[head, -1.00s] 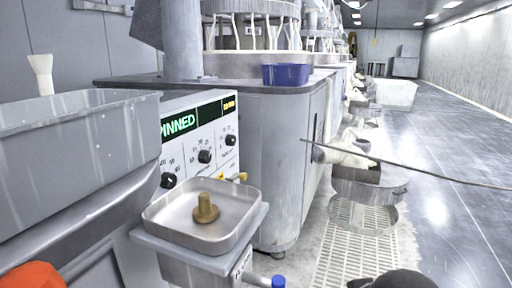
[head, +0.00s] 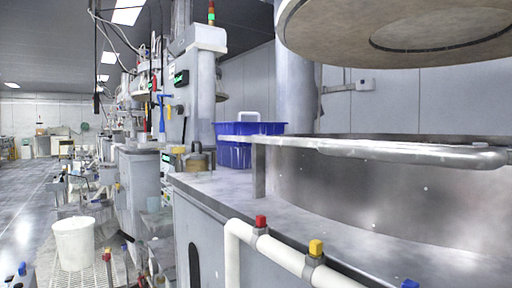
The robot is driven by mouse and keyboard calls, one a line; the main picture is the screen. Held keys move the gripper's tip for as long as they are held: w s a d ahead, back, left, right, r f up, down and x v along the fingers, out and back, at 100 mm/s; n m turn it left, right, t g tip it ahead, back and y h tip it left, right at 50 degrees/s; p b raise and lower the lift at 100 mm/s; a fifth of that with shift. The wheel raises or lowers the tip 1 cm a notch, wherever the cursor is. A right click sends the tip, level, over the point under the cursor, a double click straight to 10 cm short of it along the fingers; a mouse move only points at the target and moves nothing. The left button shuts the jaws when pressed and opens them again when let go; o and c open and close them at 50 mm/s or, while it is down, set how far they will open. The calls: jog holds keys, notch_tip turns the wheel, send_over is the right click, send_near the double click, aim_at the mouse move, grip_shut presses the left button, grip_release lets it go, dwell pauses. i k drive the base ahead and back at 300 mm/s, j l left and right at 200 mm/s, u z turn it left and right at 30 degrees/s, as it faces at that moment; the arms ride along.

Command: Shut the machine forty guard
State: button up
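A polishing machine fills the right side of the head view, with a round upper platen (head: 400,32) hanging over a curved steel wall (head: 370,195). A grey metal rail (head: 400,150) runs across the front of that wall, standing on a post at its left end. I cannot tell whether this rail is the guard, or whether it is open or shut. I see no readable number forty on this machine. My gripper is not in view.
A blue basket (head: 235,150) sits on the worktop behind the rail's left end. White pipes (head: 275,250) with red and yellow caps run along the front edge. The aisle (head: 25,225) at far left looks clear.

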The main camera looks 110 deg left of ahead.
aim_at(471, 158)
jog(key=l+u, duration=0.1)
jog(key=u, duration=2.4)
jog(key=i+u, duration=0.15)
jog(key=u, duration=0.75)
